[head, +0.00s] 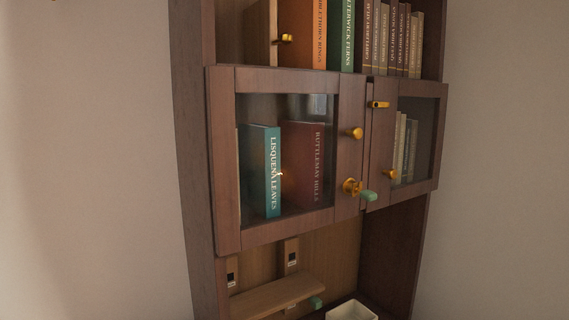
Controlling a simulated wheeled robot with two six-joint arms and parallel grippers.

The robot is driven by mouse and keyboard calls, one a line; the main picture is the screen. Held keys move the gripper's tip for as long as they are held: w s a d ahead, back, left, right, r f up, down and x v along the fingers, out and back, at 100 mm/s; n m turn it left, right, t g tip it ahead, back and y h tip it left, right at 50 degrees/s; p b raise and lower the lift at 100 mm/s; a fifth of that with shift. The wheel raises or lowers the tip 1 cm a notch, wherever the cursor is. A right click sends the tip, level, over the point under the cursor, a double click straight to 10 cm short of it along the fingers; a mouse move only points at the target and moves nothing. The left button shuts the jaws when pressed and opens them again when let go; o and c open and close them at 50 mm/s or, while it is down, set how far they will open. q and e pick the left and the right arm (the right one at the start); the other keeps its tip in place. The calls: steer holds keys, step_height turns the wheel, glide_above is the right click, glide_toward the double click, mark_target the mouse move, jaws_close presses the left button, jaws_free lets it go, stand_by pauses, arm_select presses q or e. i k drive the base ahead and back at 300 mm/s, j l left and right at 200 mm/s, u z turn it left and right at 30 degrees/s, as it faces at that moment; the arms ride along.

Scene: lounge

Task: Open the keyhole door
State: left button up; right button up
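A dark wooden bookcase holds two glass-paned doors side by side. The left door (285,231) has a brass knob (354,133) and, below it, a round brass keyhole fitting (352,187). A green piece (369,196), which looks like a key handle, sticks out beside the fitting; whether it sits in the keyhole is hard to tell. The right door (437,140) has a brass latch-like bar (380,104) and a knob (390,174). Both doors look closed or nearly so, with a narrow dark gap between them. Neither of my grippers is in view.
Books (265,170) stand behind the glass, and more (395,40) fill the open shelf above beside a small brass-knobbed panel (259,36). Below are a wooden ledge (275,297), another green piece (316,302) and a white box (351,311). Bare wall flanks the bookcase.

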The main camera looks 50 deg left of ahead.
mark_target(347, 91)
steer(key=u, duration=1.4)
